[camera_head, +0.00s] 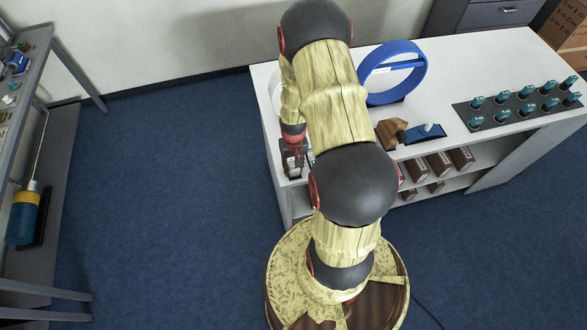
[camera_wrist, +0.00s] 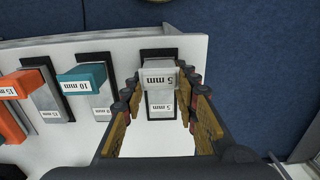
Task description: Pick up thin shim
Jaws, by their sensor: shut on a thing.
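The thin shim (camera_wrist: 158,76) is a small pale grey block labelled "5 mm", seen in the wrist view. My gripper (camera_wrist: 160,92) has one finger on each side of it and is shut on it. Below the block in the picture is a grey holder face (camera_wrist: 160,104), also labelled "5 mm", on a black base (camera_wrist: 158,54). I cannot tell whether the block still touches its holder. In the head view, my gripper (camera_head: 293,160) is at the left end of the white table (camera_head: 440,75); my arm hides much of this area, and the shim is too small to make out surely.
In the wrist view, a teal 10 mm block (camera_wrist: 84,76) and an orange block (camera_wrist: 22,84) sit on holders to the left. The head view shows a blue ring (camera_head: 420,70), a wooden piece (camera_head: 391,132) and a black panel with several teal knobs (camera_head: 520,105) farther right.

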